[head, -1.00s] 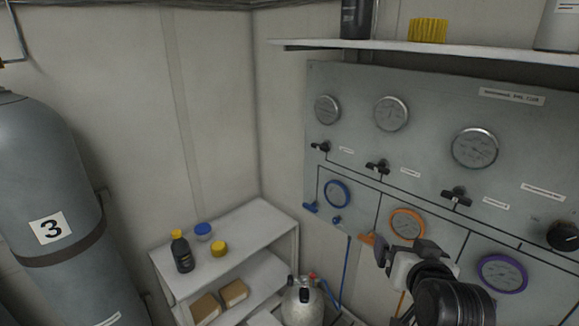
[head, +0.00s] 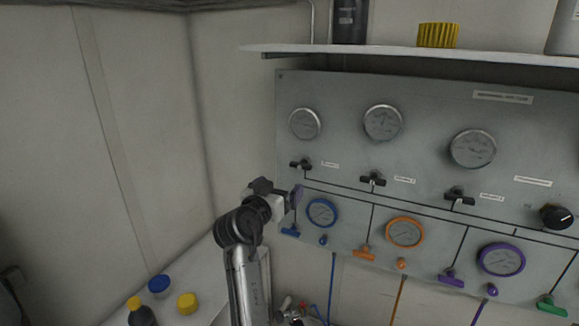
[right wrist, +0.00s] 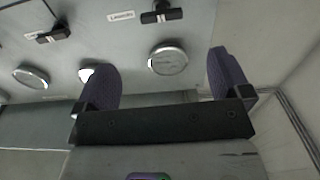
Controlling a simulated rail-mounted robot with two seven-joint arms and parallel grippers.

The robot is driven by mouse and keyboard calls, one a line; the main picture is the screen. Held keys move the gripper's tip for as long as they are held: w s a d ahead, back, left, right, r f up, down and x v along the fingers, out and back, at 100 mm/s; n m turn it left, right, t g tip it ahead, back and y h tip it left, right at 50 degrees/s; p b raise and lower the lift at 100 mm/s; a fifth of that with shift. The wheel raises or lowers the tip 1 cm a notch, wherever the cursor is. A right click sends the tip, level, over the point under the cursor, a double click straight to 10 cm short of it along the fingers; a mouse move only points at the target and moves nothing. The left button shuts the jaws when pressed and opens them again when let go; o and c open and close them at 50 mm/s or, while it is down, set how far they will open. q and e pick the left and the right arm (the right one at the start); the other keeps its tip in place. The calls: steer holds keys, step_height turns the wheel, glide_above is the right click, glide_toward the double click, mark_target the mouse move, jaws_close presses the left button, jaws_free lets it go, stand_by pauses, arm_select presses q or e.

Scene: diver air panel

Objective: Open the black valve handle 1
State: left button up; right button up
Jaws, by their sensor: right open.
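The grey panel (head: 345,95) carries a row of black valve handles. The leftmost, which I take for handle 1 (head: 301,164), sits below the leftmost gauge; its label is too small to read. Its bar lies roughly level. My right gripper (head: 280,192) is open and empty, just below and left of that handle in the head view, apart from it. In the right wrist view, the panel is upside down; the handle (right wrist: 160,13) is at the top, beyond the open fingers (right wrist: 164,80), with its gauge (right wrist: 168,60) between them. My left gripper is not in view.
Other black handles (head: 372,179) (head: 459,196) sit to the right. Below are a blue gauge (head: 322,212), an orange gauge (head: 405,232) and a purple gauge (head: 501,259) with coloured handles. A shelf (head: 400,51) overhangs the panel. A low white shelf (head: 205,268) stands at lower left.

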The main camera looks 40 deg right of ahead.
mark_target(301, 164)
steer(key=p+x, duration=0.1)
steer(key=x, duration=1.1)
steer(key=shift+w+r+p, duration=0.15)
steer(key=shift+p, duration=0.2)
steer(key=shift+x, duration=0.75)
steer(key=c, duration=0.9)
